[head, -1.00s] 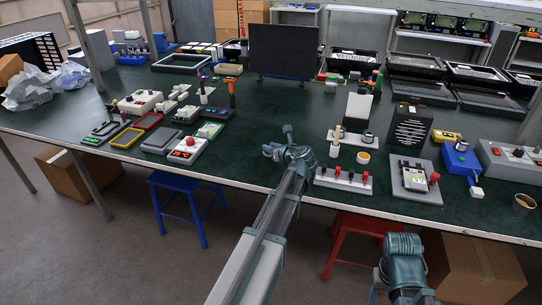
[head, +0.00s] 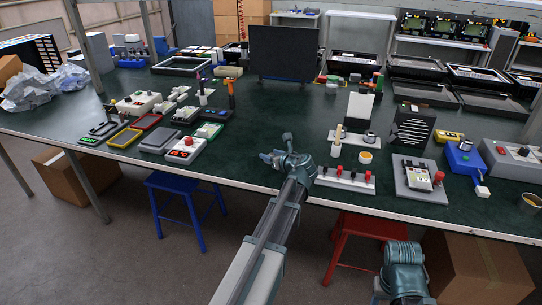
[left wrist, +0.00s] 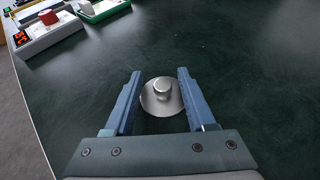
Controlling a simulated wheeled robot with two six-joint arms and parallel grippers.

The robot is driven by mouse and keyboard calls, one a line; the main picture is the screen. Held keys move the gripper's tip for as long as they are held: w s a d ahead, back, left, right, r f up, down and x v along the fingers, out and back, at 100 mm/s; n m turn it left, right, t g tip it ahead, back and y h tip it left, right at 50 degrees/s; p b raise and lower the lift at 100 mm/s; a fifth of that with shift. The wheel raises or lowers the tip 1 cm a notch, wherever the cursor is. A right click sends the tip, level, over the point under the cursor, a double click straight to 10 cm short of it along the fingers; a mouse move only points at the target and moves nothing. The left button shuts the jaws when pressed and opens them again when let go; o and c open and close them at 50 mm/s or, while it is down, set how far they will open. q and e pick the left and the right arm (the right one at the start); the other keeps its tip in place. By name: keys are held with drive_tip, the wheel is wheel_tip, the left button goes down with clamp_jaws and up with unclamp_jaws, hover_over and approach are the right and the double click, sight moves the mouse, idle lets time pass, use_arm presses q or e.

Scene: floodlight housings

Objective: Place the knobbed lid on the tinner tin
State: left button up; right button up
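The knobbed lid (left wrist: 162,96) is a silvery round disc with a knob in its middle. In the left wrist view it lies on the dark green table between the fingers of my left gripper (left wrist: 160,90), which are spread apart and not visibly closed on it. In the head view my left gripper (head: 277,148) is low over the table near its front edge, and the lid cannot be made out there. A small open tin with yellowish contents (head: 365,157), perhaps the tinner tin, stands to the right of the gripper. My right arm shows at bottom right, its fingers out of view.
A white strip with red and dark knobs (head: 345,180) lies just right of my left gripper. A grey plate with a device (head: 419,180) and a blue unit (head: 463,158) stand farther right. Control boxes (head: 184,150) lie at left. The table's middle is clear.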

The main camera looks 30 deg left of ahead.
use_arm(q)
drive_tip(key=shift+r+p, duration=0.3)
drive_tip(key=p+v, duration=0.3)
drive_tip(key=v, duration=0.7)
drive_tip(key=shift+s+d+r+p, duration=0.15)
drive_tip(key=shift+d+p, duration=0.1)
drive_tip(key=shift+p, duration=0.15)
drive_tip(key=shift+s+d+r, duration=0.1)
drive_tip(key=shift+s+d, duration=0.25)
drive_tip(key=shift+d, duration=0.25)
